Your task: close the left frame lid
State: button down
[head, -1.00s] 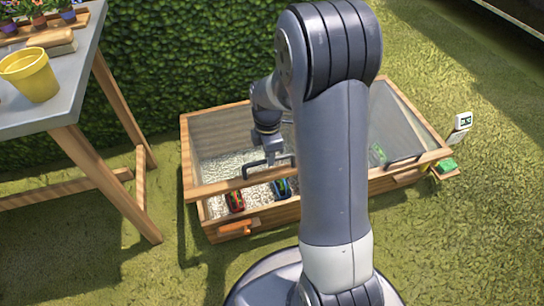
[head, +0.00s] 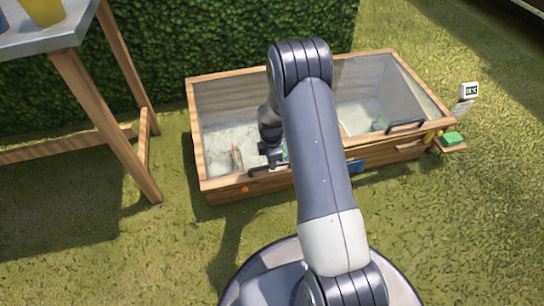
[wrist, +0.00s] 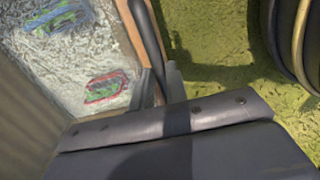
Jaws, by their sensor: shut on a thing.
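The left frame lid (head: 225,112) is a glass pane in a wooden surround on the left half of the wooden cold frame (head: 232,195). Its front rail lies down along the box's front edge; whether a thin gap is left I cannot tell. My gripper (head: 271,162) is shut on the lid's black handle (head: 256,172), at the front rail. The wrist view shows the handle (wrist: 147,38) running to the jaws (wrist: 165,82), beside the wooden rail. My arm hides the middle of the frame and part of the handle.
The right lid (head: 385,88) lies down, with its own black handle (head: 405,128). A table (head: 40,38) stands at left.

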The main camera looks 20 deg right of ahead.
jog(key=shift+s+f+g, duration=0.3)
jog(key=shift+s+f, duration=0.5)
jog(key=shift+s, duration=0.05)
jog(key=c, duration=1.4)
grip_release()
notch_tip(320, 180, up, 11)
jog(key=w+p, duration=0.1)
jog(key=p, duration=0.4)
jog(key=shift+f, duration=0.1)
notch_tip(320, 180, down, 10)
jog(key=b, duration=0.5)
jog(key=shift+s+f, duration=0.15)
jog(key=shift+f, duration=0.1)
jog(key=shift+r, duration=0.95)
jog(key=shift+f, duration=0.1)
